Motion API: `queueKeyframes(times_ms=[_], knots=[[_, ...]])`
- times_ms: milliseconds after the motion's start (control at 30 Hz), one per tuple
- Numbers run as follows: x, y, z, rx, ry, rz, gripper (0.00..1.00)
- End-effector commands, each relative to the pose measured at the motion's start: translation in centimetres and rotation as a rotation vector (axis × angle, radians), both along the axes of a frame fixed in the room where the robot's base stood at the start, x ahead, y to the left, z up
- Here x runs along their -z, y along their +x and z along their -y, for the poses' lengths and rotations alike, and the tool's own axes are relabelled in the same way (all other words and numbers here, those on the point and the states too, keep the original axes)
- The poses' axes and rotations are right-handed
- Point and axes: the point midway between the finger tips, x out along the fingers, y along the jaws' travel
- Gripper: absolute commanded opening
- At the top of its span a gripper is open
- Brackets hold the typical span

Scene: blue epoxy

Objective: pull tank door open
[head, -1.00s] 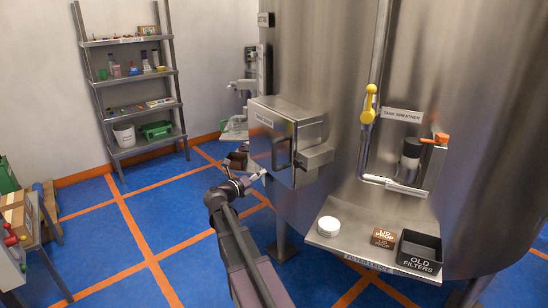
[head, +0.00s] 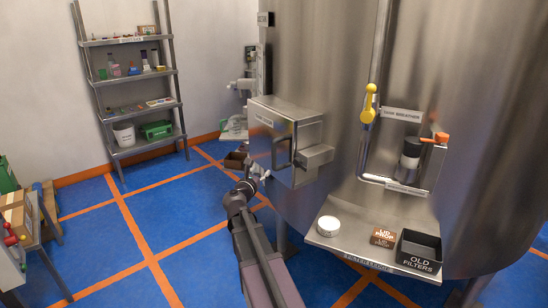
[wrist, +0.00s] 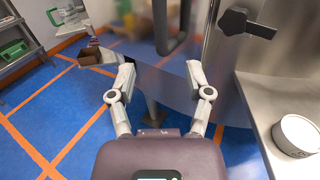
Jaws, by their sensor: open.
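The tank door (head: 268,138) is a steel panel on the front of a box on the tank (head: 345,60), and it looks shut. Its dark loop handle (head: 282,153) stands out from the panel. The handle also shows at the top of the wrist view (wrist: 183,22). My gripper (head: 258,172) is just below and left of the handle. In the wrist view my gripper (wrist: 160,70) is open and empty, its two fingers spread. The handle's lower bend lies beyond and between the fingertips, apart from them. A black latch knob (wrist: 245,22) shows right of the handle.
A steel shelf (head: 340,245) at lower right holds a white round container (head: 328,226) and a black filter box (head: 420,250). Brown boxes (wrist: 97,55) stand behind at left.

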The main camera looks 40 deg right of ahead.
Motion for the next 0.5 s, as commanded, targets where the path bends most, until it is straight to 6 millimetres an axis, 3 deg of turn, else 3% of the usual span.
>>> queueKeyframes(times_ms=[267,500], knots=[[0.0,0.3,0.3,0.001,-0.001,-0.002,0.65],[0.0,1.4,2.0,0.003,-0.001,-0.002,0.65]])
